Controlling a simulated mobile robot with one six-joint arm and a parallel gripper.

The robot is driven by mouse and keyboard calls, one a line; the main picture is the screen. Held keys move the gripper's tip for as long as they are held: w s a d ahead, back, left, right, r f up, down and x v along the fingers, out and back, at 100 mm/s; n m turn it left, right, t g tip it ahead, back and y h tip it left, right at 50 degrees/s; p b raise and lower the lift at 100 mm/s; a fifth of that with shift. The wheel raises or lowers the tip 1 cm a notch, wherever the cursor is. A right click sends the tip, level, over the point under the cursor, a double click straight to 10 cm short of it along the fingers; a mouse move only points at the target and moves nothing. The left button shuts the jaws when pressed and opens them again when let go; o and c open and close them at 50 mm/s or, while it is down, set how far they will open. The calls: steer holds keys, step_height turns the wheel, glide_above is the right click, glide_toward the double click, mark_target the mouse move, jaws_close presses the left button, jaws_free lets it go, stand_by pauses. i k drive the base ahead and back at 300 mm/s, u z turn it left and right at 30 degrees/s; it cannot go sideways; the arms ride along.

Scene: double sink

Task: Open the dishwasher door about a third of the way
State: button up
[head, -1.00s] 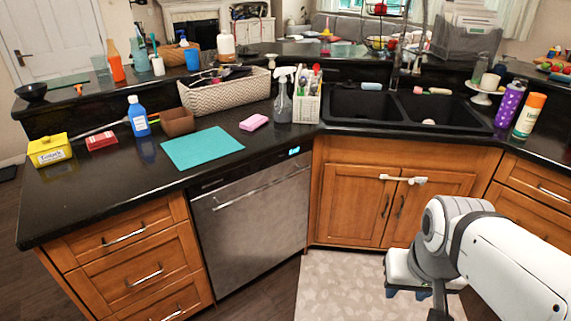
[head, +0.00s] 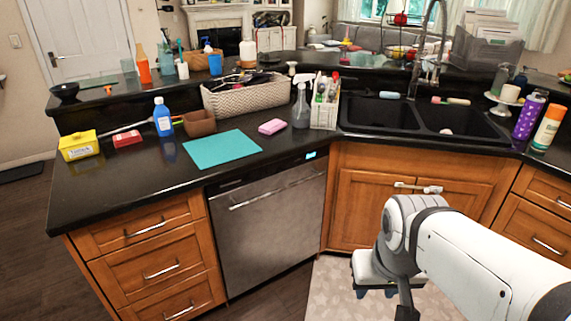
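The dishwasher (head: 268,232) has a stainless front and stands under the counter, between the wooden drawers and the sink cabinet. Its door is shut, flush with the cabinets. A long bar handle (head: 277,187) runs across the top of the door, and a small lit display (head: 310,155) sits above it at the right. My gripper (head: 374,291) is low in the view, right of the dishwasher and over the patterned mat, apart from the handle. It is seen from above and behind, partly hidden by my white wrist. I cannot tell whether its fingers are open.
Wooden drawers (head: 147,250) are left of the dishwasher. The sink cabinet (head: 384,212) is on the right, its knobs spanned by a white latch (head: 418,188). A teal mat (head: 222,149) lies on the counter above. The dark floor before the dishwasher is clear.

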mark_target(265, 220)
steer(key=z, duration=0.05)
steer(key=i, duration=1)
steer(key=u, duration=0.05)
